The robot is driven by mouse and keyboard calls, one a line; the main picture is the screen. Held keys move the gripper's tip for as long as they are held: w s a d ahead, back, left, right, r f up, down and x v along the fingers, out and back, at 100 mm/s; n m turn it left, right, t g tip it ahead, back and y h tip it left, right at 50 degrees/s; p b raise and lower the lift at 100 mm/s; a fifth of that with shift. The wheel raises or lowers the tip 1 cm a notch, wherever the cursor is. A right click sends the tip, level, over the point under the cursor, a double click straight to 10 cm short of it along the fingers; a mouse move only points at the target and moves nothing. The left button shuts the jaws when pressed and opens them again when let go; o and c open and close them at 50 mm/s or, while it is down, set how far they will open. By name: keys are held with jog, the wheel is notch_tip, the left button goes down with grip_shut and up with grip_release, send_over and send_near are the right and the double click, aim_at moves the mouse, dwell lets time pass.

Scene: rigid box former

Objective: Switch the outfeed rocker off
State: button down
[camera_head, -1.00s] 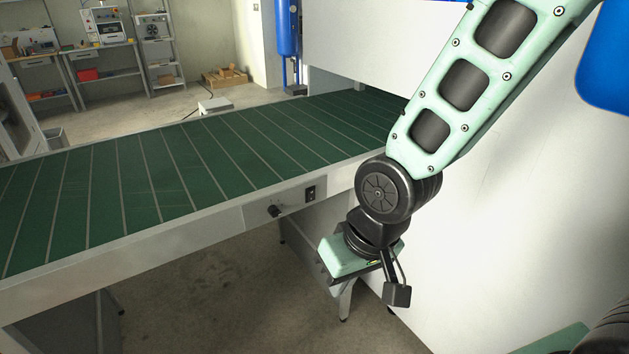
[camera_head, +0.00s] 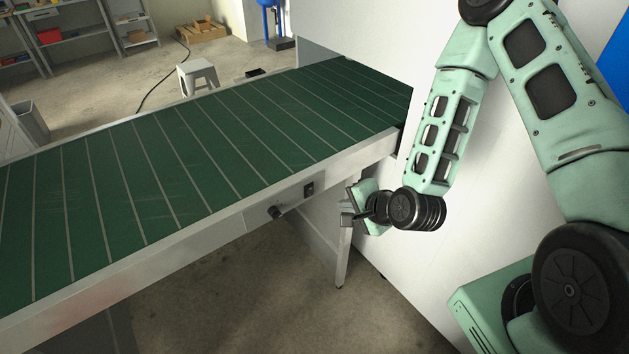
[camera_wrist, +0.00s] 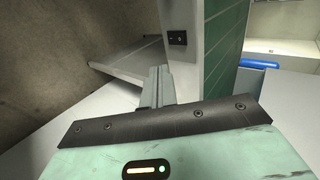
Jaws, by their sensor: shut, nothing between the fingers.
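The outfeed rocker (camera_head: 308,188) is a small black switch on the grey side rail of the conveyor. In the wrist view the rocker (camera_wrist: 177,38) appears beyond the fingertips, with a small pale mark on its face. Which way it is tipped is too small to tell. My gripper (camera_head: 350,194) is shut and empty, to the right of the rocker in the head view and apart from it. In the wrist view its closed fingers (camera_wrist: 157,84) point toward the rail, just below the rocker in the picture.
A black knob (camera_head: 276,211) sticks out of the same rail, left of the rocker. The green conveyor belt (camera_head: 180,165) runs above the rail. A white machine wall (camera_head: 410,270) stands close behind my arm. A conveyor leg (camera_head: 343,255) stands below my gripper. Floor space is open under the conveyor.

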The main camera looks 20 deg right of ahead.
jog(key=shift+w+d, duration=0.1)
jog(key=shift+d, duration=0.1)
jog(key=b+x, duration=0.4)
jog(key=b, duration=0.4)
jog(key=shift+w+f+b, duration=0.2)
jog(key=shift+w+b, duration=0.1)
jog(key=shift+b, duration=0.05)
jog(key=b, duration=0.4)
jog(key=shift+w+a+f, duration=0.1)
jog(key=shift+w+f, duration=0.05)
jog(key=shift+f, duration=0.15)
